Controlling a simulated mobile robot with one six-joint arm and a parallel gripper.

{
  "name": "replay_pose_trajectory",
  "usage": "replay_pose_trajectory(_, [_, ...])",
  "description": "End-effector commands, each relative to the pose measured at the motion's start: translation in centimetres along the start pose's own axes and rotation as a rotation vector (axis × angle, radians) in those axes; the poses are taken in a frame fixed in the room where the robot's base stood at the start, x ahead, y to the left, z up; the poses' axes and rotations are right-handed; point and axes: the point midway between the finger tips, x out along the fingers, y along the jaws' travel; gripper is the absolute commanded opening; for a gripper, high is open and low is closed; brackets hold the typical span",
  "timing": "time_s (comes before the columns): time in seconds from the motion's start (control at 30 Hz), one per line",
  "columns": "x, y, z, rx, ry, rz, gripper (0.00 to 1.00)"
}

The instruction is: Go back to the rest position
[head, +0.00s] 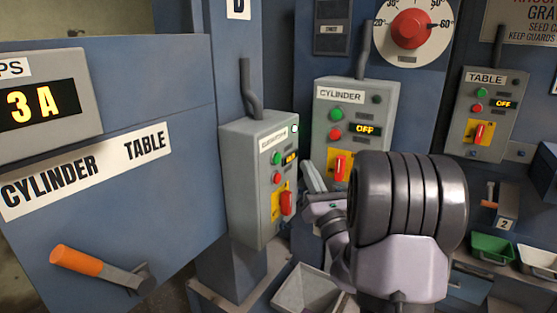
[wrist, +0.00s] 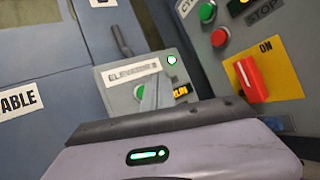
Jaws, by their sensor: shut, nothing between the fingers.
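My gripper (head: 312,178) is shut and empty. In the head view it is in front of the gap between the elevator control box (head: 243,165) and the cylinder control box (head: 338,103), partly hidden by my own arm. In the wrist view my gripper's fingers (wrist: 155,97) stand up in front of the elevator box (wrist: 118,86) and cover part of it. I cannot tell whether they touch it. The elevator box has a lit green-white lamp, and its display shows what looks like RUN. The cylinder display reads OFF.
A table control box (head: 490,118), also reading OFF, hangs at the right. A panel with an orange-handled lever (head: 82,262) stands at the left. A dial with a red knob (head: 411,29) is above. A grey tray (head: 305,290) and a green tray (head: 491,248) sit below.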

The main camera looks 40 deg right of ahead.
Motion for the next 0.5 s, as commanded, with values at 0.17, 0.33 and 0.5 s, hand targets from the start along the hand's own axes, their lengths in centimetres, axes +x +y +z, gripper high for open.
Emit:
replay_pose_trajectory(0.17, [0.0, 0.0, 0.0, 0.0, 0.0, 0.0, 0.0])
replay_pose_trajectory(0.33, [0.0, 0.0, 0.0, 0.0, 0.0, 0.001, 0.0])
replay_pose_trajectory(0.5, [0.8, 6.9, -0.2, -0.014, 0.068, 0.188, 0.0])
